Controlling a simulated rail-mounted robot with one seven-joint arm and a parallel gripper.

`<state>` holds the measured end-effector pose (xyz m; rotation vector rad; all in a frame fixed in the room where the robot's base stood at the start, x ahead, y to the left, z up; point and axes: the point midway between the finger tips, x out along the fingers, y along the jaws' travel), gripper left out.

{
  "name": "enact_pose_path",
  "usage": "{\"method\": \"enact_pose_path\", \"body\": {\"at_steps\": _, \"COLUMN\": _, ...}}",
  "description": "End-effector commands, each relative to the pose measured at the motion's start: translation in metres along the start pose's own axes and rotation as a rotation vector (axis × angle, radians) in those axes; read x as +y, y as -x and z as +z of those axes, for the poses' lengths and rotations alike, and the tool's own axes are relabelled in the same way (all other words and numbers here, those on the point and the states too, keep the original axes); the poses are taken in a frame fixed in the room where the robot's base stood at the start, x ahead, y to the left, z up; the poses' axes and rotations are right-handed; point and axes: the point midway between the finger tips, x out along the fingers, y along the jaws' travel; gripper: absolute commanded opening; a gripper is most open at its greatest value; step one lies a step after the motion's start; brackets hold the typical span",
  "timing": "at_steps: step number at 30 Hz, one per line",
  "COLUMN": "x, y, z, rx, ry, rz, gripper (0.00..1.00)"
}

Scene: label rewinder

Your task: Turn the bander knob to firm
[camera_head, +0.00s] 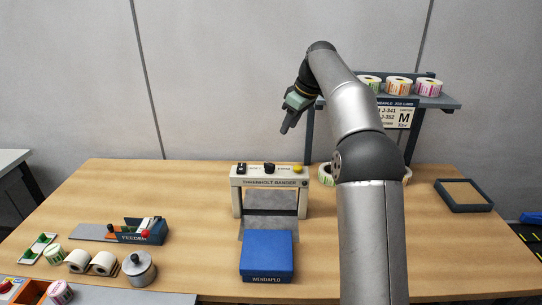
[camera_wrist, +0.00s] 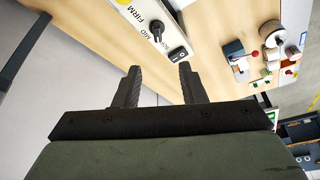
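The bander (camera_head: 270,183) is a pale frame labelled "THRENHOLT BANDER" standing mid-table. Its black knob (camera_head: 269,168) sits on the top panel, between a black switch (camera_head: 241,169) and a yellow button (camera_head: 297,168). In the wrist view the knob (camera_wrist: 157,28) shows beyond the fingertips, with "MID" and "FIRM" lettering near it. Its exact setting is too small to read surely. My gripper (camera_head: 287,127) is raised above and behind the bander, apart from it. The wrist view shows its two fingers (camera_wrist: 160,82) spread, with nothing between them.
A blue box (camera_head: 267,256) stands before the bander. A feeder (camera_head: 140,231), label rolls (camera_head: 90,262) and a metal pot (camera_head: 139,268) are at left. A shelf (camera_head: 437,102) with rolls stands behind my arm. A dark tray (camera_head: 464,195) lies at right.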

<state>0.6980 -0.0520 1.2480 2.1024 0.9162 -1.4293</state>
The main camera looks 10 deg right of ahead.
Motion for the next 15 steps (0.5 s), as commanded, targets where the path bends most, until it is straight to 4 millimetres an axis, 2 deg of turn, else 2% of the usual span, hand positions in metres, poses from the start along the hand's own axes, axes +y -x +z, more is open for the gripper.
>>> {"method": "enact_pose_path", "body": {"at_steps": 4, "x": 0.007, "y": -0.004, "z": -0.003, "rx": 0.011, "ry": 0.023, "rz": -0.001, "gripper": 0.37}}
{"method": "enact_pose_path", "body": {"at_steps": 7, "x": 0.007, "y": -0.016, "z": -0.002, "rx": 0.01, "ry": 0.023, "rz": -0.002, "gripper": 0.37}}
{"method": "enact_pose_path", "body": {"at_steps": 15, "x": 0.006, "y": -0.071, "z": -0.003, "rx": 0.009, "ry": 0.022, "rz": -0.002, "gripper": 0.37}}
